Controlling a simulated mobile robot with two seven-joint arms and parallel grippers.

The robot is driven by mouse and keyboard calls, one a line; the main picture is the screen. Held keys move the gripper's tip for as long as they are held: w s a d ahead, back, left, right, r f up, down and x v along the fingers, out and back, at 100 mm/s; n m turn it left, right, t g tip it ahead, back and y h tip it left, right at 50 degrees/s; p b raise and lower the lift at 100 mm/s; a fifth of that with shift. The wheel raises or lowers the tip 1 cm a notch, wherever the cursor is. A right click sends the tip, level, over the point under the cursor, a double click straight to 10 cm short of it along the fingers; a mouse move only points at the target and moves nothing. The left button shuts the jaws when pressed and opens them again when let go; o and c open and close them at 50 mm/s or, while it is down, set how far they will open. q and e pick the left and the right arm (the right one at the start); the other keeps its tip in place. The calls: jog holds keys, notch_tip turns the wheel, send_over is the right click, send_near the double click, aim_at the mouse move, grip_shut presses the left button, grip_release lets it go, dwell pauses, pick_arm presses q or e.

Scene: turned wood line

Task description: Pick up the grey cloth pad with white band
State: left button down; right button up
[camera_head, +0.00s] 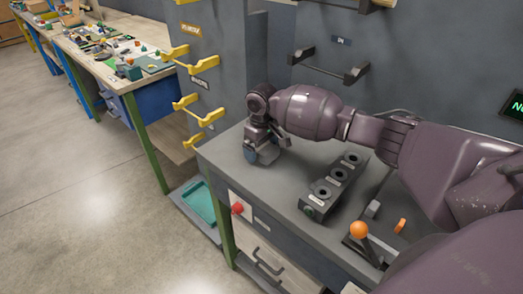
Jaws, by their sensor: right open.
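My right gripper (262,152) points down at the far left end of the grey bench top (225,158), with my purple arm reaching in from the right. It is open, and its fingers are small and dark here. A small blue-grey patch shows at the fingers; I cannot tell whether it is part of the gripper or the pad. I cannot clearly make out a grey cloth pad with a white band; the gripper may hide it. My left gripper is not in view.
A dark block with round holes (316,209) stands on the bench, right of the gripper. An orange-knobbed lever (359,230) stands nearer the front. Yellow brackets (205,65) stick out from the grey cabinet. A teal tray (199,203) lies low beside the bench.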

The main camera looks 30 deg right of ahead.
jog(key=c, duration=0.9)
jog(key=shift+c, duration=0.6)
notch_tip(320, 180, up, 20)
jog(key=p, duration=0.2)
